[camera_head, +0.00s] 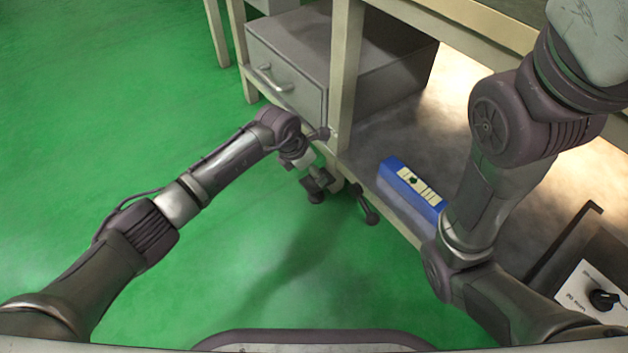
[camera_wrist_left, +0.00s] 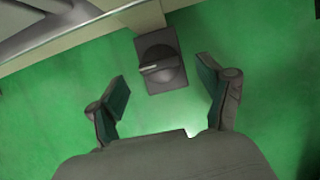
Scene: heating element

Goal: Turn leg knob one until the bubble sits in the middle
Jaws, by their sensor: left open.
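Leg knob one, a dark grey round knob (camera_wrist_left: 160,62) with a pale pointer mark aimed left, sits on a dark square plate at a table leg in the left wrist view. My left gripper (camera_wrist_left: 161,76) is open, its two fingers apart on either side of the knob in that view, with green floor showing between finger and knob. In the head view my left gripper (camera_head: 316,186) is low beside the table leg; the knob cannot be made out there. A blue level (camera_head: 408,187) with a cream face lies on the shelf; its bubble is too small to place. My right gripper is out of view.
A grey drawer unit (camera_head: 285,75) stands on the shelf (camera_head: 440,115) behind the table leg (camera_head: 344,75). A box with a black dial (camera_head: 604,299) is at the right. My right arm hangs over the shelf. Open green floor lies to the left.

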